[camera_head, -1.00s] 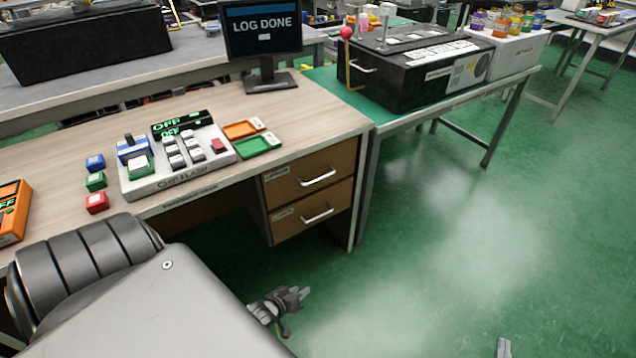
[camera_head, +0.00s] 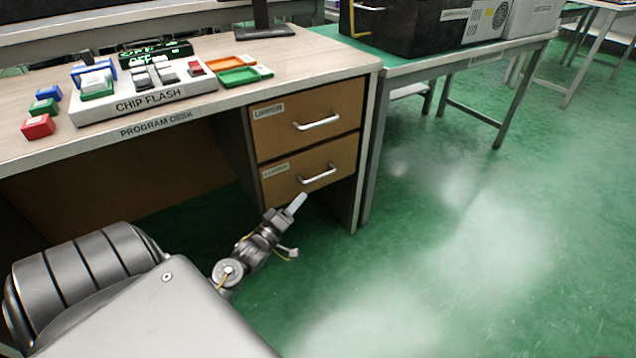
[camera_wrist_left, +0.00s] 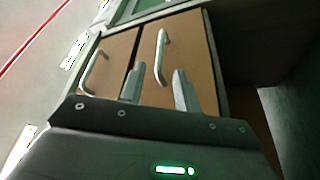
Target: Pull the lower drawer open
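The lower drawer (camera_head: 290,188) is a brown front in the desk's pedestal and looks shut. Its silver bar handle (camera_head: 318,174) also shows in the left wrist view (camera_wrist_left: 161,55). My left gripper (camera_head: 296,204) is just below and in front of this handle, apart from it in the head view. In the left wrist view my left gripper (camera_wrist_left: 158,88) is open, its two fingers apart and pointing at the lower drawer, with the handle ahead between them. Nothing is held. My right gripper is not in view.
The upper drawer (camera_head: 300,118) is shut above, with its own handle (camera_head: 318,122). The desk (camera_head: 200,115) carries a chip flash panel and coloured blocks. A green-topped table (camera_head: 450,62) stands to the right. The green floor (camera_head: 450,250) in front is clear.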

